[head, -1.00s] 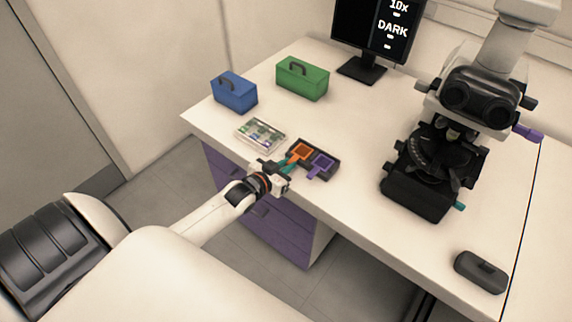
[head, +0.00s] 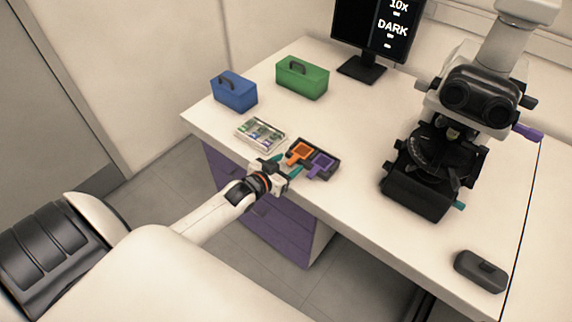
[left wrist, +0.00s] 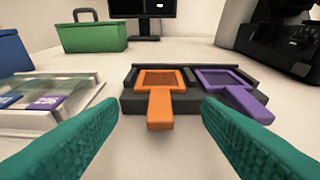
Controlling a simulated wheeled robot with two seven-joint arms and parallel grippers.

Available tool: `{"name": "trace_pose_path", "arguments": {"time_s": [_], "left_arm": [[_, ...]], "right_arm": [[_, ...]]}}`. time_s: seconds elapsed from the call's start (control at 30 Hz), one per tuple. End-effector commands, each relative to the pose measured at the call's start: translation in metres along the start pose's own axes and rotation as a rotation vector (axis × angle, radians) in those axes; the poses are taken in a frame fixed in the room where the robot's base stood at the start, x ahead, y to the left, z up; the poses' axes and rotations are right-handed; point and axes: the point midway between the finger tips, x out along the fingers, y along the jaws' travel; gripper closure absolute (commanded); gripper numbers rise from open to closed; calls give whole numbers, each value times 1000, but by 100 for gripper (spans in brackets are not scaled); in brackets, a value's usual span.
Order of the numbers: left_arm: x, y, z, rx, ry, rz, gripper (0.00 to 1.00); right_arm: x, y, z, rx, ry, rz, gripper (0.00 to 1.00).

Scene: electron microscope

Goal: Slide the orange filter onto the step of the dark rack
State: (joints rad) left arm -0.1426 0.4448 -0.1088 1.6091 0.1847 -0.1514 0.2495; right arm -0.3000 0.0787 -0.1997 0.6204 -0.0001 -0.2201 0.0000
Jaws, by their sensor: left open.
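The orange filter (head: 298,152), a square frame with a flat handle, lies on the dark rack (head: 327,151). In the left wrist view the orange filter (left wrist: 160,105) sits on the left part of the dark rack (left wrist: 132,105), its handle pointing towards me over the front edge. My left gripper (head: 285,168) is open at the front of the rack. Its teal fingers (left wrist: 160,125) stand apart on either side of the orange handle, touching nothing that I can see. My right gripper is not in view.
A purple filter (head: 321,163) lies on the rack, right of the orange one. A clear slide box (head: 261,134) stands close to its left. Blue (head: 234,92) and green (head: 302,78) boxes stand behind. The microscope (head: 437,165) is at right, with clear table between.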

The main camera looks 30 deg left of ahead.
Motion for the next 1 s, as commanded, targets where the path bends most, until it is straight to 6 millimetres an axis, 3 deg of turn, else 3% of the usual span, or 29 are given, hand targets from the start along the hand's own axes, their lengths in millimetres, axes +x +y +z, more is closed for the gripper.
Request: {"name": "trace_pose_path", "arguments": {"time_s": [0.37, 0.8, 1.0], "left_arm": [[-6, 0, -1, 0, 1, 0, 40], [-91, 0, -1, 0, 3, -1, 40], [-115, 0, 0, 0, 0, 0, 40]], "right_arm": [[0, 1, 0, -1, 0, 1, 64], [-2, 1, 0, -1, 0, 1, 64], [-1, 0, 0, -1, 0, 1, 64]]}}
